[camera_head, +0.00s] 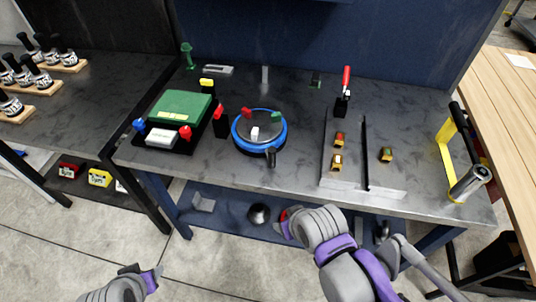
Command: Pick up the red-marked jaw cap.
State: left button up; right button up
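Three small brass-coloured caps sit on the right part of the bench. The one with a reddish mark (339,139) is the rear one of the left pair. A cap with a pale mark (336,161) sits in front of it, and a cap with a green mark (386,154) sits to the right. A round blue-rimmed positioner (239,143) with red, green and white pieces on top stands at mid-bench. My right gripper (287,222) is below the bench's front edge, apart from the caps; its opening is unclear. My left gripper (145,273) is low, its fingers apart and empty.
Thin dark rails (365,155) run beside the caps. A red-handled clamp (343,95) stands behind them. A yellow-framed tool (446,145) is at the right edge. A green-topped box (180,106) is at left. The bench's front edge (290,184) lies between my grippers and the caps.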

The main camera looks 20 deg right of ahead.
aim_at(339, 136)
jog(key=z, duration=1.5)
